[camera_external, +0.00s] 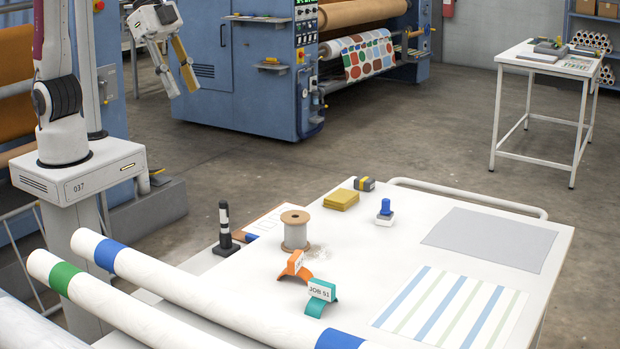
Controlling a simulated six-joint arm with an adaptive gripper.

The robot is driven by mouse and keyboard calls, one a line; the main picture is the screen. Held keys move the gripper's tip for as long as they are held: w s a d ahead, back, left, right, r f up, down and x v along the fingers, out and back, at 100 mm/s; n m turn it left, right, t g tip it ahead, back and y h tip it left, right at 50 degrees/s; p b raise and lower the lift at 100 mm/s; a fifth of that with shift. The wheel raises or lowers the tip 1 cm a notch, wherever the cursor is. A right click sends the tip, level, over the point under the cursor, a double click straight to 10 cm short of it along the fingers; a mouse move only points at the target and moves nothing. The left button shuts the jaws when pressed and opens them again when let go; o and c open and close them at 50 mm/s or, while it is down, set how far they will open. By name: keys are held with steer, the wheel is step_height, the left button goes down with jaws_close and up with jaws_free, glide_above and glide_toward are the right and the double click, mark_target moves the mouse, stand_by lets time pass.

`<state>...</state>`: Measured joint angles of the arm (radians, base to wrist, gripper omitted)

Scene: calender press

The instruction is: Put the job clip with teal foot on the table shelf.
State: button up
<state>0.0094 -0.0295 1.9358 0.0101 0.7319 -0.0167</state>
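The job clip with the teal foot (321,296) stands near the front of the white table (385,245). It has a white label reading what looks like "JOB 51" and an arched teal foot. A similar clip with an orange foot (295,266) stands just behind it to the left. My gripper (184,94) is high at the upper left, far from both clips. Its two fingers are apart and it looks empty. I cannot make out a table shelf for certain; the table top and rolls hide what lies beneath.
A wooden spool (295,230), a black upright tool (225,229), a yellow pad (342,200) and a blue-handled stamp (385,212) stand behind the clips. Long white rolls (190,283) cross the front left. A grey sheet (490,239) and a striped sheet (450,306) lie at right.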

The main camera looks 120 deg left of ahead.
steer(key=w+f, duration=0.4)
steer(key=w, duration=0.5)
glide_above(320, 281)
steer(key=s, duration=0.4)
step_height(320, 281, down, 23)
steer(key=shift+x, duration=1.25)
steer(key=shift+x, duration=2.6)
